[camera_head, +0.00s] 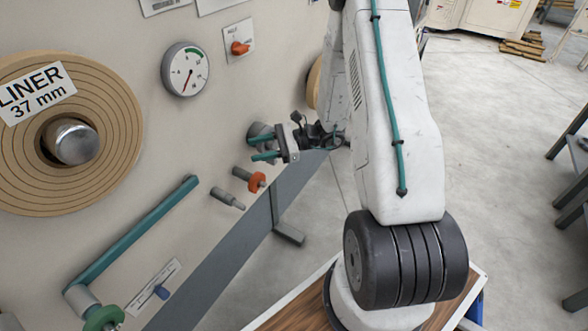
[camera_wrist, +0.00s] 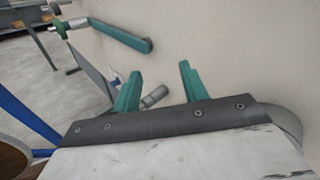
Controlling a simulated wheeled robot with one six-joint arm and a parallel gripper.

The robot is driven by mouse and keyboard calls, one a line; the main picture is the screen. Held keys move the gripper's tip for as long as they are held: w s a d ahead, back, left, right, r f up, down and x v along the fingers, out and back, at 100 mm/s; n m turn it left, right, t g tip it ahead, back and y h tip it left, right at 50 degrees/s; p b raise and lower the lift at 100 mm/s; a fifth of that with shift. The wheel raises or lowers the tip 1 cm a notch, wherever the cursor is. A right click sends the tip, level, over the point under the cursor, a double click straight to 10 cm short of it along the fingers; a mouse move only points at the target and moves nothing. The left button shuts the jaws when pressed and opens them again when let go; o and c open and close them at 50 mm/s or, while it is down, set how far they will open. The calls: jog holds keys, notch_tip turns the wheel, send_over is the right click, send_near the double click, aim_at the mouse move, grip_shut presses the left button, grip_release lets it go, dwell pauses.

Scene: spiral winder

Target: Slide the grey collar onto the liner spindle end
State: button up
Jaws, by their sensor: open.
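The liner spindle end (camera_head: 76,142) is a bare, rounded metal stub in the middle of the brown liner roll (camera_head: 112,110), at the left of the head view. My gripper (camera_head: 252,150) is well to its right, in front of the machine panel. Its two teal fingers are apart, with nothing between them; the wrist view also shows them open (camera_wrist: 160,70). A grey round part (camera_head: 256,130) shows just behind the upper finger. I cannot tell whether it is the grey collar, or whether it touches the finger.
Below my gripper, an orange collar (camera_head: 257,182) sits on one peg, and a stepped grey peg (camera_head: 226,198) sticks out beside it. A teal crank arm (camera_head: 135,232) with a green knob (camera_head: 103,319) stands out from the panel. A gauge (camera_head: 185,69) is above.

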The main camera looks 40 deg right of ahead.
jog(key=d+f+m+t+h, duration=0.4)
jog(key=d+f+m+t, duration=0.25)
jog(key=f, duration=0.55)
jog(key=m+t+h, duration=0.3)
jog(key=m+h, duration=0.2)
send_near(276, 160)
jog(key=w, duration=0.2)
jog(key=shift+a+x, duration=0.2)
jog(key=shift+x, duration=2.15)
jog(key=shift+a+x, duration=0.15)
jog(key=shift+x, duration=2.15)
jog(key=shift+s+f, duration=0.1)
grip_shut()
jog(key=c, duration=0.8)
grip_release()
grip_shut()
